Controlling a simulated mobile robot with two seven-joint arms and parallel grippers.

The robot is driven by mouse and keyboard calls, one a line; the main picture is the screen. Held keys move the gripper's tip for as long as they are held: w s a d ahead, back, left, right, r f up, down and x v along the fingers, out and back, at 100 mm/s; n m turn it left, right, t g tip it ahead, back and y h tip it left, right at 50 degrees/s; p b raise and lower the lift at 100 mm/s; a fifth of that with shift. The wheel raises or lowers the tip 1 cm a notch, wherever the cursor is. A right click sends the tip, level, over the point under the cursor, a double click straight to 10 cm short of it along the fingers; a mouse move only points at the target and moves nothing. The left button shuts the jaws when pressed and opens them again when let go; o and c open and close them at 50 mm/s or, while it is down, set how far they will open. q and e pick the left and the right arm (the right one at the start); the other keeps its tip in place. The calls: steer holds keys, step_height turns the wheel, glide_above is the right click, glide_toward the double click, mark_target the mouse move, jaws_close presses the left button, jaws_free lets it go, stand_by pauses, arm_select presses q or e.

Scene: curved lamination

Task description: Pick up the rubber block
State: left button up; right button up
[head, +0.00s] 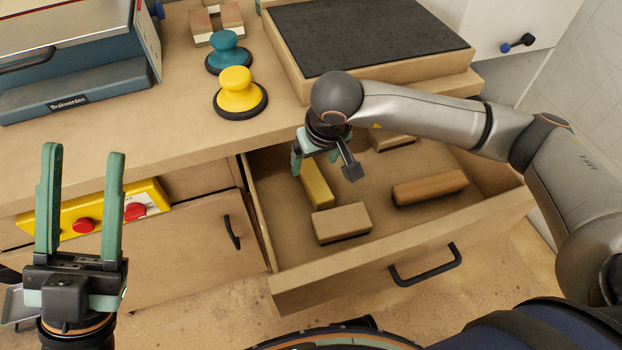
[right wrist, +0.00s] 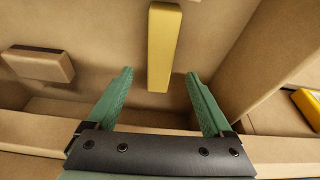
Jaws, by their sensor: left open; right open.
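A yellow block (head: 317,186) lies in the open drawer (head: 290,250); I take it for the rubber block, though its material cannot be told for sure. It also shows in the right wrist view (right wrist: 162,50), lengthwise beyond and between the fingertips. My right gripper (head: 315,160) is over the drawer at the far end of the yellow block, open, with nothing between its fingers. It shows open in the right wrist view too (right wrist: 160,88). My left gripper (head: 83,157) is open and empty, fingers up, in front of the cabinet at left.
In the drawer also lie a tan block (head: 341,223), a rounded wooden block (head: 430,187) and another block (head: 392,141) partly behind my arm. The worktop above holds yellow (head: 239,92) and teal (head: 228,52) knobbed tools. A yellow panel with red buttons (head: 85,225) is left of the drawer.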

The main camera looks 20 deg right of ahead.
mark_target(312, 174)
steer(key=x, duration=0.2)
steer(key=b+x, duration=0.1)
steer(key=x, duration=0.3)
steer(key=shift+s+f+b, duration=0.2)
steer(key=shift+f+b, duration=0.2)
steer(key=shift+f, duration=0.05)
jaws_close()
steer(key=shift+r, duration=0.1)
